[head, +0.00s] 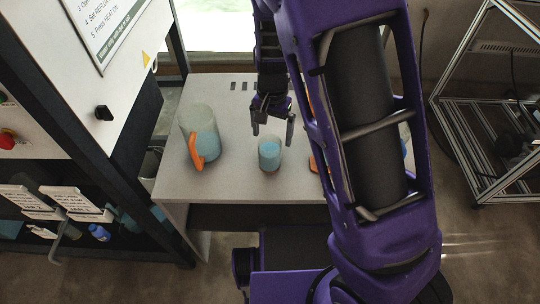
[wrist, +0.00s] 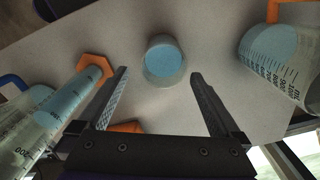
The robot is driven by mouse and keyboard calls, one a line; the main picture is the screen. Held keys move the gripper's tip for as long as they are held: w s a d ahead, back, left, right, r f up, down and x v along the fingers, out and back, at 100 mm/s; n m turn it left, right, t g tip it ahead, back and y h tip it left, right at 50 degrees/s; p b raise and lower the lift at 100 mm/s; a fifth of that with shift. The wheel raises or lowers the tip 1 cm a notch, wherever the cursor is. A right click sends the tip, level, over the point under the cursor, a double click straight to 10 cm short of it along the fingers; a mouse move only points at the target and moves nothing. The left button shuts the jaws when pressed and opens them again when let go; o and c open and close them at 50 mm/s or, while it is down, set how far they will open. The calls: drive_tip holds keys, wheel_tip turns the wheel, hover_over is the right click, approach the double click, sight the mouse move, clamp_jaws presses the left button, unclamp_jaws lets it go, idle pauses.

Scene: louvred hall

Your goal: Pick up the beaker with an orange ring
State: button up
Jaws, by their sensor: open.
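A small clear beaker (head: 269,153) with blue liquid stands upright on the grey table; no orange ring on it can be made out. In the wrist view this beaker (wrist: 164,60) lies ahead of the gap between my fingers. The larger vessel (wrist: 280,65) shows graduation marks at the right of the wrist view. My gripper (head: 272,122) is open and empty, above and behind the small beaker. Its fingertips (wrist: 158,75) touch nothing.
A graduated cylinder (wrist: 70,105) with an orange hexagonal base is at the left of the wrist view. The table (head: 230,185) is bare in front of the beaker. My arm hides its right side.

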sight(272, 140)
wheel_tip(272, 140, down, 3)
drive_tip(key=shift+f, duration=0.1)
drive_tip(key=shift+a+f+b, duration=0.15)
drive_tip(key=shift+f+b, duration=0.1)
drive_tip(key=shift+f, duration=1.1)
drive_tip(key=shift+a+f+b, duration=0.15)
drive_tip(key=shift+f+b, duration=0.1)
drive_tip(key=shift+f, duration=1.05)
drive_tip(key=c, duration=1.6)
